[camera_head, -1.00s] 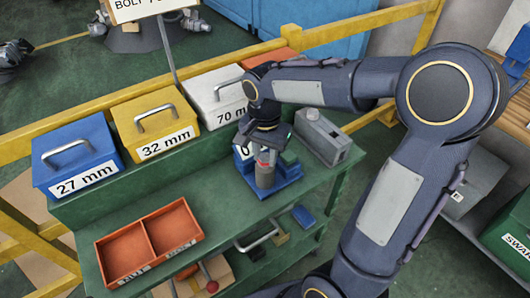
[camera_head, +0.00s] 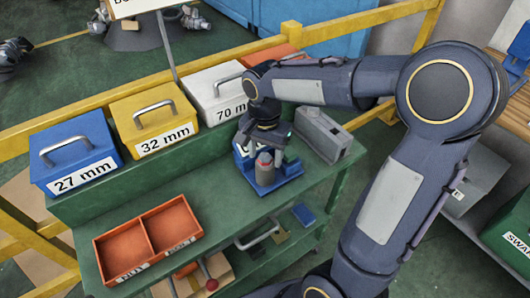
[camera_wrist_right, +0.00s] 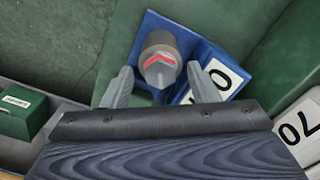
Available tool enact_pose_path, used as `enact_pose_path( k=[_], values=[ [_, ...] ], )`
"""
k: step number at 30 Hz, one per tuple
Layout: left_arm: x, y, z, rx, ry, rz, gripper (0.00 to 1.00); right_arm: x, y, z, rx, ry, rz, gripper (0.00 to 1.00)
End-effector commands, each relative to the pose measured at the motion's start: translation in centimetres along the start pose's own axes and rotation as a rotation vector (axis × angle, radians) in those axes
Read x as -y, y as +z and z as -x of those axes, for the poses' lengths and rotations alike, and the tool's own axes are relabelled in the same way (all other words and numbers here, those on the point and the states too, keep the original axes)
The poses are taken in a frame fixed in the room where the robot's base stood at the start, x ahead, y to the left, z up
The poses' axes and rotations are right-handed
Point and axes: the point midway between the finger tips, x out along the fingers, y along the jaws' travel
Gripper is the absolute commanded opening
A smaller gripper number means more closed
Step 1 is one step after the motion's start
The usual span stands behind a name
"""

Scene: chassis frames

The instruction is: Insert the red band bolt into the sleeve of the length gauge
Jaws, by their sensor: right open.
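The length gauge is a blue block (camera_head: 285,171) with a white numbered label, standing on the green bench. It also shows in the right wrist view (camera_wrist_right: 205,55). A grey upright sleeve (camera_head: 265,177) stands on it. The red band bolt (camera_head: 264,161) is at the top of the sleeve, upright; in the right wrist view its grey head with a red mark (camera_wrist_right: 159,60) shows from above. How deep it sits cannot be told. My right gripper (camera_wrist_right: 160,88) is open, its fingers apart on either side below the bolt head in that view. My left gripper is not in view.
Blue 27 mm (camera_head: 75,155), yellow 32 mm (camera_head: 155,120) and white 70 mm (camera_head: 217,95) boxes stand on the raised shelf. A grey device (camera_head: 325,135) is close right of the gauge. A red two-part tray (camera_head: 148,238) lies at front left.

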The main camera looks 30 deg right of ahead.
Motion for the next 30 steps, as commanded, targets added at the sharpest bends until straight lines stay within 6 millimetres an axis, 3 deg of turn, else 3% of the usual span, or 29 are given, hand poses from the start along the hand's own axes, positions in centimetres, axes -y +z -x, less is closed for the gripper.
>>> enact_pose_path(
  k=[13, 30],
  values=[
    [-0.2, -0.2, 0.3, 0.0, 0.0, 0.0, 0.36, 0.1, 0.0, 6.8, -0.002, -0.005, 0.001, 0.54],
    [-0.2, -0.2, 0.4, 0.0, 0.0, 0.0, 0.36, 0.0, 0.0, 7.5, -0.001, -0.002, 0.001, 0.54]
  ],
)
